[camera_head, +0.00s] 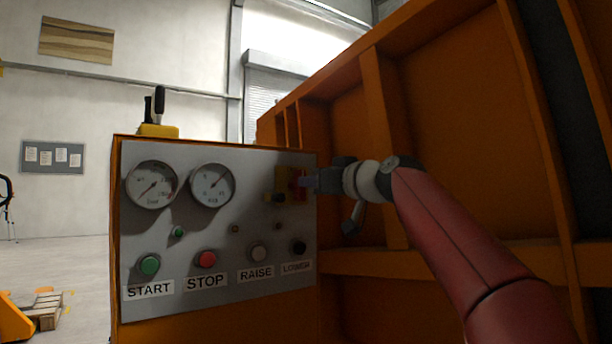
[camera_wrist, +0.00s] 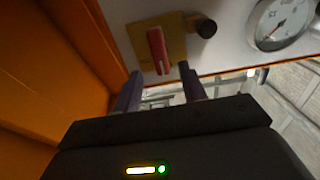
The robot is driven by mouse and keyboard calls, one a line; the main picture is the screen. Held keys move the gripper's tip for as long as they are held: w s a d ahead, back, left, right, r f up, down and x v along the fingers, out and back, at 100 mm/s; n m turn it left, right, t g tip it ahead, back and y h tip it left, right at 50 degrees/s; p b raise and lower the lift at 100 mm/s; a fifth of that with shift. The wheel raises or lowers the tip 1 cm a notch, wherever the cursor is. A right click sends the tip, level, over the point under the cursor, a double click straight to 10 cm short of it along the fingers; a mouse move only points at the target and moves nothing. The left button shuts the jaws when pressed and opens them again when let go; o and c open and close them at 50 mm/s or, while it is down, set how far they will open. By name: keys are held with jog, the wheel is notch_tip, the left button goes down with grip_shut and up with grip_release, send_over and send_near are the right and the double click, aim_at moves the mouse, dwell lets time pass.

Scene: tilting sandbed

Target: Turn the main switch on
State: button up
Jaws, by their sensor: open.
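The main switch is a red handle (camera_wrist: 157,50) on a yellow plate (camera_wrist: 176,38), fixed to the grey control panel (camera_head: 220,235) at its upper right. In the head view the red handle (camera_head: 301,184) is partly hidden by my gripper. My gripper (camera_head: 306,181) reaches in from the right at the height of the switch. In the wrist view its two fingers (camera_wrist: 161,88) are apart, with nothing between them. The red handle stands just beyond the fingertips, roughly in line with the gap. I cannot tell whether a finger touches it.
Two gauges (camera_head: 152,185) (camera_head: 212,185) sit left of the switch. Below are START (camera_head: 149,265), STOP (camera_head: 206,259), RAISE (camera_head: 259,253) and LOWER (camera_head: 299,247) buttons. A dark round knob (camera_wrist: 205,27) is beside the switch plate. An orange ribbed wall (camera_head: 440,130) stands close on the right.

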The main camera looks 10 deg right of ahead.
jog(key=p+x, duration=0.2)
jog(key=x, duration=0.2)
jog(key=shift+w+a, duration=0.15)
jog(key=shift+w, duration=0.1)
jog(key=shift+c, duration=0.4)
grip_shut()
